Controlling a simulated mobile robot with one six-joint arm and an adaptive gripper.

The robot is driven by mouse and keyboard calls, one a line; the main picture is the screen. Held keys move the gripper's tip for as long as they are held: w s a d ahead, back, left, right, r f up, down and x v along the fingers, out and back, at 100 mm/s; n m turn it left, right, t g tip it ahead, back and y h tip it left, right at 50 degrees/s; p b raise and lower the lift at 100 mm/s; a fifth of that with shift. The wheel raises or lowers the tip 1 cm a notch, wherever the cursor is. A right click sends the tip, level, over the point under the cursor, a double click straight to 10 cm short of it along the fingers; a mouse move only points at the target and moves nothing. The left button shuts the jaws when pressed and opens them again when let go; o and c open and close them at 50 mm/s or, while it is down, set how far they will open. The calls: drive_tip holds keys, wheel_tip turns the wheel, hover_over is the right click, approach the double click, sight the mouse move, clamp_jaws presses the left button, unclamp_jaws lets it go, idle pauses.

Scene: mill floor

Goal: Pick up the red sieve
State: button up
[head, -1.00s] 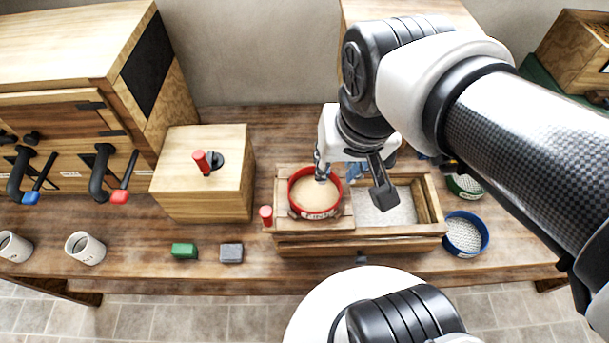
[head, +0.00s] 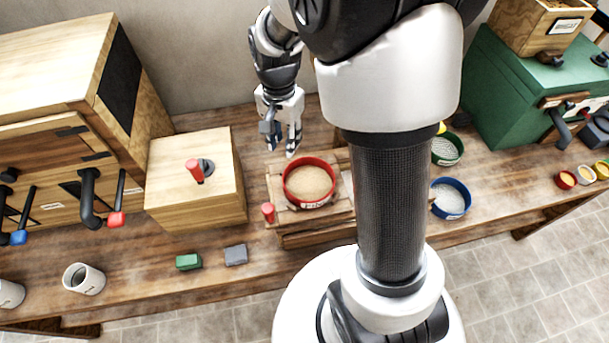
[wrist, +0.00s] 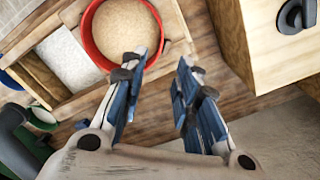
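The red sieve (head: 309,183) is a round red ring with a tan mesh or fill and a label on its front. It sits on a wooden frame (head: 283,222) on the bench. In the wrist view the sieve (wrist: 122,30) is at the top, left of and beyond the fingers. My gripper (head: 283,144) is behind and slightly left of the sieve in the head view, pointing down. The wrist view shows my gripper (wrist: 160,75) open, its blue-padded fingers apart with only bench between them. The left finger overlaps the sieve's rim in that picture; I cannot tell whether they touch.
A wooden box with a red-handled knob (head: 195,180) stands left of the sieve. A blue sieve (head: 451,198) and a green sieve (head: 447,149) lie to the right. A green block (head: 188,261) and a grey block (head: 236,254) lie in front. My arm hides part of the bench.

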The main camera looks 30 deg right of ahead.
drive_tip(key=b, duration=0.2)
hover_over(288, 168)
drive_tip(key=f, duration=0.6)
drive_tip(key=shift+s+a+f, duration=0.1)
drive_tip(key=shift+a+f, duration=0.2)
drive_tip(key=shift+f, duration=0.1)
drive_tip(key=shift+d+f+b, duration=0.2)
drive_tip(key=shift+f+b, duration=0.45)
drive_tip(key=shift+f, duration=2)
drive_tip(key=shift+c, duration=0.3)
clamp_jaws()
